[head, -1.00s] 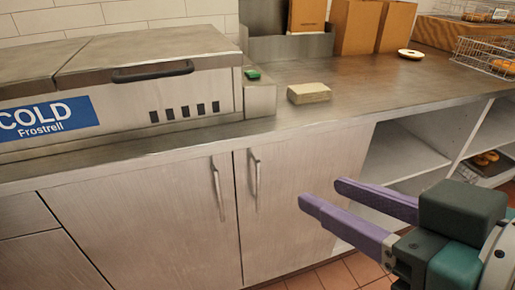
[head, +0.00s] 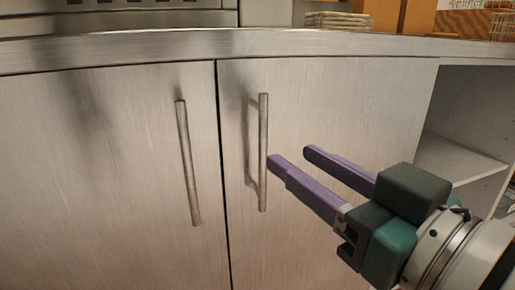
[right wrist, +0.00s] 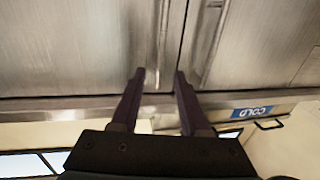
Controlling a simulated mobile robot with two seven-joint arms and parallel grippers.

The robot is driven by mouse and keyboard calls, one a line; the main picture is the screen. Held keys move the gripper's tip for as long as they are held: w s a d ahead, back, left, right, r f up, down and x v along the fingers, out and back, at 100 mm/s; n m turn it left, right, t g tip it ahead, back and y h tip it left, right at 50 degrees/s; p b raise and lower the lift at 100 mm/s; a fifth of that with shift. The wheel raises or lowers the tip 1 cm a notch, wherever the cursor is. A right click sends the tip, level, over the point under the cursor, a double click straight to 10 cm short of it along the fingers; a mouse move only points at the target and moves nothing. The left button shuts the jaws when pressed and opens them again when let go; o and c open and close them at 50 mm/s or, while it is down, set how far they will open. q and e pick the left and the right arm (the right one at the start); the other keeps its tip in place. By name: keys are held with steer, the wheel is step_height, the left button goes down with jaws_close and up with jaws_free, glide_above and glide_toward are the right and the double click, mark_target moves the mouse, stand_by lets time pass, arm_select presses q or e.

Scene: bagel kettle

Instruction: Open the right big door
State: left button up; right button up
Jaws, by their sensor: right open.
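The right big door (head: 350,110) is a brushed-metal cabinet door and is shut, flush with its neighbour. Its vertical bar handle (head: 263,150) is near its left edge. My right gripper (head: 290,156) is open and empty, its purple fingers pointing at the door just right of the handle. In the right wrist view, which looks upside down, the open fingers (right wrist: 159,74) point toward the door handle (right wrist: 163,35). The handle appears in line with the gap between the fingers; I cannot tell whether they touch it. My left gripper is not in view.
The left door (head: 110,170) with its own bar handle (head: 187,160) is shut beside it. The counter edge (head: 330,45) runs above both doors. An open shelf (head: 455,155) is at the right. The COLD label (right wrist: 252,112) shows in the wrist view.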

mark_target(266, 140)
steer(key=b+x, duration=0.2)
steer(key=x, duration=0.6)
steer(key=shift+w+a, duration=0.1)
steer(key=shift+c, duration=0.3)
jaws_close()
stand_by(0.8)
